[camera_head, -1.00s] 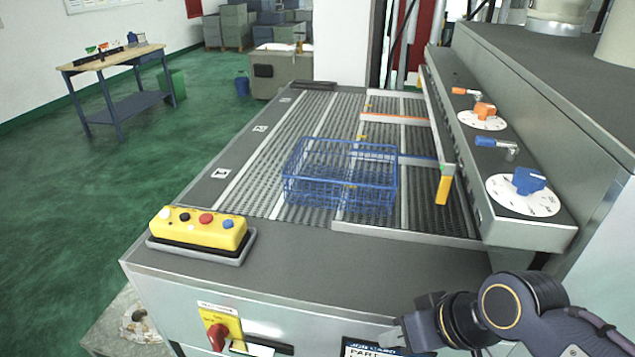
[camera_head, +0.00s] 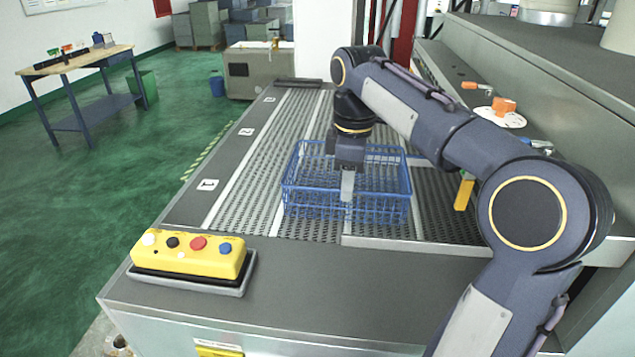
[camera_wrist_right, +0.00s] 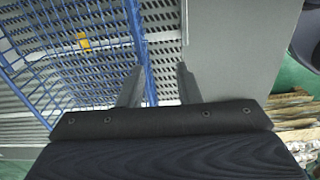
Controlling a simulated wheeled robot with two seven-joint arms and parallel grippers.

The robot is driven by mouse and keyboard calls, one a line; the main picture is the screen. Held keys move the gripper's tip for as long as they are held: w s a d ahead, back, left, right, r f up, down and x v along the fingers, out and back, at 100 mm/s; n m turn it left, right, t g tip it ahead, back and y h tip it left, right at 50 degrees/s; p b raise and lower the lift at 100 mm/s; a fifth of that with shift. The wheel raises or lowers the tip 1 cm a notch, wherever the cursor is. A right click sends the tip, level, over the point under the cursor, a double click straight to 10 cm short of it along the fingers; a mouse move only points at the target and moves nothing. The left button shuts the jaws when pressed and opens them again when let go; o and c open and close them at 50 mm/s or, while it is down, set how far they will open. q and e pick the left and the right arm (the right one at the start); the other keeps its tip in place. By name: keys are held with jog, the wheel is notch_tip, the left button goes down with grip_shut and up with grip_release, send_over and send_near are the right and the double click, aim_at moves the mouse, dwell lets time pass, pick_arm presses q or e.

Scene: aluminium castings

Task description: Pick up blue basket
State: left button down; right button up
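The blue wire basket (camera_head: 302,205) sits on the slatted conveyor bed, upright. My right gripper (camera_head: 347,192) points down at it from above, and its finger overlaps the basket in the head view. In the right wrist view the basket (camera_wrist_right: 62,62) fills the upper left. There, the two fingers of my right gripper (camera_wrist_right: 160,68) stand apart. A blue basket edge runs between them, close to the left finger. I cannot tell whether that finger touches it. My left gripper is not in view.
A yellow button box (camera_head: 190,255) stands at the front left of the machine. The grey control ledge with an orange knob (camera_head: 503,105) is to the right, partly behind my right arm. The conveyor bed (camera_head: 255,190) left of the basket is clear.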

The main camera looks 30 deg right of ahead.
aim_at(343, 222)
jog(key=shift+w+d+f, duration=0.1)
jog(key=shift+w+d, duration=0.15)
jog(key=shift+w, duration=0.2)
jog(key=shift+w+d+f, duration=0.1)
jog(key=shift+w+d, duration=0.1)
jog(key=shift+w, duration=0.2)
notch_tip(343, 222, down, 2)
jog(key=shift+f+b, duration=0.25)
jog(key=shift+b, duration=0.05)
notch_tip(343, 222, down, 5)
jog(key=shift+w+r, duration=0.1)
jog(key=shift+w, duration=0.05)
grip_shut()
